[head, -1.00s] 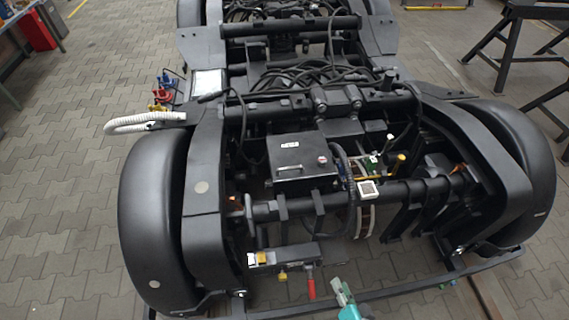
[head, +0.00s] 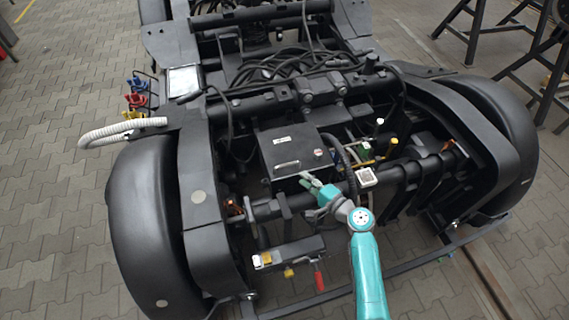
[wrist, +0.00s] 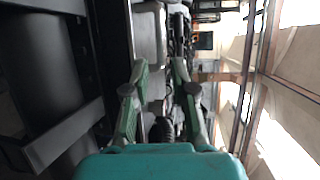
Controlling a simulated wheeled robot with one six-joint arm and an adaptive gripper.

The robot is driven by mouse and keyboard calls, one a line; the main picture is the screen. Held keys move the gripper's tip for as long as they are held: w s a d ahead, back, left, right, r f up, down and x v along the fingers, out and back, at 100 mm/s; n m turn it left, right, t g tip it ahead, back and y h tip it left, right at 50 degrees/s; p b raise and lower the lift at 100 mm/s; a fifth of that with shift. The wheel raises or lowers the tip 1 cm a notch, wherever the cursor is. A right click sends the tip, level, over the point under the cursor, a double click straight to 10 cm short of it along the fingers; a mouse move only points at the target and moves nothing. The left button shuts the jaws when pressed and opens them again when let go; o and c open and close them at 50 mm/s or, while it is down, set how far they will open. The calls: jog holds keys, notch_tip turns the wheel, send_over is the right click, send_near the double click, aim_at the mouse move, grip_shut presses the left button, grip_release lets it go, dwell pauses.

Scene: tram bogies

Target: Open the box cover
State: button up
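The box is dark grey, with a flat cover (head: 297,144) and a light bar handle (head: 287,165) near the cover's front edge. It sits in the middle of the bogie frame. A small round knob or lock (head: 319,153) and a white label are on the cover. My gripper (head: 308,180) is just in front of the box's front right, close to the handle's right end. Whether it touches the box cannot be told. In the wrist view my gripper (wrist: 160,72) has its two green fingers spread, with nothing held between them.
A thick black hose (head: 343,160) curves along the box's right side. A dark crossbar (head: 270,209) runs in front of the box, with a small white block (head: 366,177) on it. A red-handled lever (head: 319,278) is at the lower front. Large black wheel covers (head: 150,220) flank the frame.

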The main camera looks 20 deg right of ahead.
aim_at(287, 164)
jog(key=x, duration=1)
jog(key=shift+a+f, duration=0.1)
grip_shut()
